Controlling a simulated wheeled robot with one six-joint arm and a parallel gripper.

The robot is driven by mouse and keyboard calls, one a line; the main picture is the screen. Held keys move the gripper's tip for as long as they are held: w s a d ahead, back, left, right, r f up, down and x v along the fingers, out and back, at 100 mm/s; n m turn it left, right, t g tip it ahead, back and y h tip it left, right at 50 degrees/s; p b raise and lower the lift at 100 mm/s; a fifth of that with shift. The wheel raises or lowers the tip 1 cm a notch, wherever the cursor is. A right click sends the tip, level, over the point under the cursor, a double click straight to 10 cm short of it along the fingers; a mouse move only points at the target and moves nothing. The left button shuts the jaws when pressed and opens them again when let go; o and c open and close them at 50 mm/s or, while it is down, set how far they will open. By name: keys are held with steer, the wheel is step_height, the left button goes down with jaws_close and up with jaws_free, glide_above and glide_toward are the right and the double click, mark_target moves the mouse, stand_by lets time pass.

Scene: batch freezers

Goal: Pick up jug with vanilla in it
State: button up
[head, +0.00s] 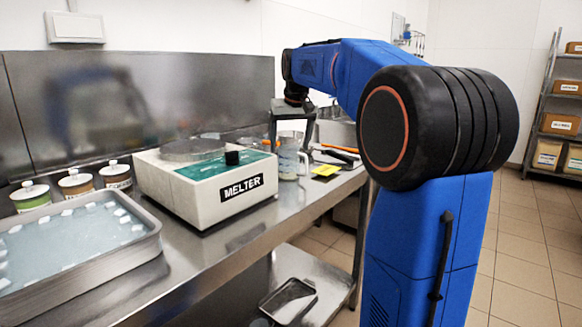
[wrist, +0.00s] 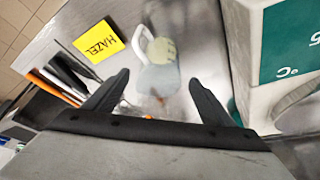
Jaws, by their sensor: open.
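A clear jug (head: 288,160) stands on the steel counter just right of the melter. In the wrist view the jug (wrist: 158,75) shows from above, with a white handle toward the upper left and something pale yellowish in or on it. I cannot read what its contents are. My gripper (head: 291,145) points down over the jug, open. In the wrist view its two fingers (wrist: 158,82) stand apart on either side of the jug, holding nothing. A yellow card reading HAZEL (wrist: 99,42) lies beside the jug; it also shows in the head view (head: 326,171).
The white melter (head: 205,180) stands close left of the jug. Tools with orange and black handles (wrist: 62,82) lie on the other side. A tray of pale liquid (head: 75,240) and several lidded jars (head: 76,184) are at the left. Shelving (head: 560,110) stands far right.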

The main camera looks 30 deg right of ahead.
mark_target(289, 154)
steer(key=x, duration=0.5)
steer(key=shift+s, duration=0.1)
steer(key=c, duration=1.2)
